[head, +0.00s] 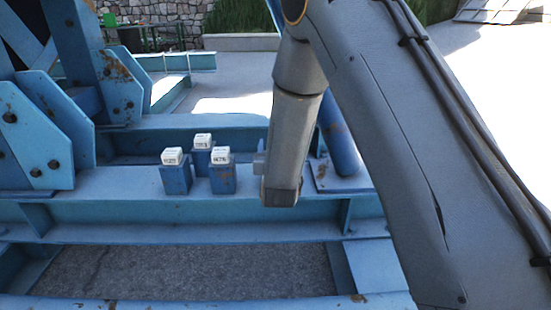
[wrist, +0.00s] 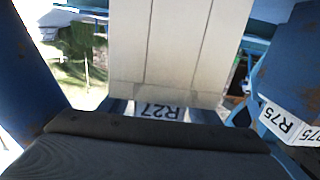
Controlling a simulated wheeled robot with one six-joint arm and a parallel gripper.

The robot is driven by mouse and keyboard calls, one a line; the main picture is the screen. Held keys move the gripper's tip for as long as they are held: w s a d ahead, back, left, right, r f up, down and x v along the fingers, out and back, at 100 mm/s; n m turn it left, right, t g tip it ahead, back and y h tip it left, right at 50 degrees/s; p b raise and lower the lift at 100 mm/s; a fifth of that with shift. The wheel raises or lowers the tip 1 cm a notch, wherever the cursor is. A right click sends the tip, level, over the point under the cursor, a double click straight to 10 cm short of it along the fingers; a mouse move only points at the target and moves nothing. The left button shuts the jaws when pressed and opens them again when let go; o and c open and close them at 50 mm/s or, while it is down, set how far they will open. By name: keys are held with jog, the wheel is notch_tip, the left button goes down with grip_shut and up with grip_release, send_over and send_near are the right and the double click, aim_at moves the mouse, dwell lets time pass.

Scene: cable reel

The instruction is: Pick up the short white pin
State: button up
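Three short blue posts with white labelled tops stand close together on the blue beam in the head view: a left one (head: 173,157), a back one (head: 203,141) and a front one (head: 221,156). I cannot tell which, if any, is the short white pin. My gripper (head: 280,190) points down just right of the front post and looks apart from it; its fingers are not clear there. In the wrist view a dark gripper part (wrist: 150,140) fills the bottom. Above it are a label reading R27 (wrist: 160,110) and a large pale panel (wrist: 165,45), which I cannot identify.
A label reading R75 (wrist: 285,122) shows at the right of the wrist view beside a blue surface. Blue bolted brackets (head: 60,125) rise at the left of the head view. A slanted blue cylinder (head: 340,140) stands right of my gripper. The front beam's left part is clear.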

jog(key=c, duration=1.3)
notch_tip(320, 180, up, 10)
jog(key=p, duration=0.3)
jog(key=shift+r+p, duration=0.8)
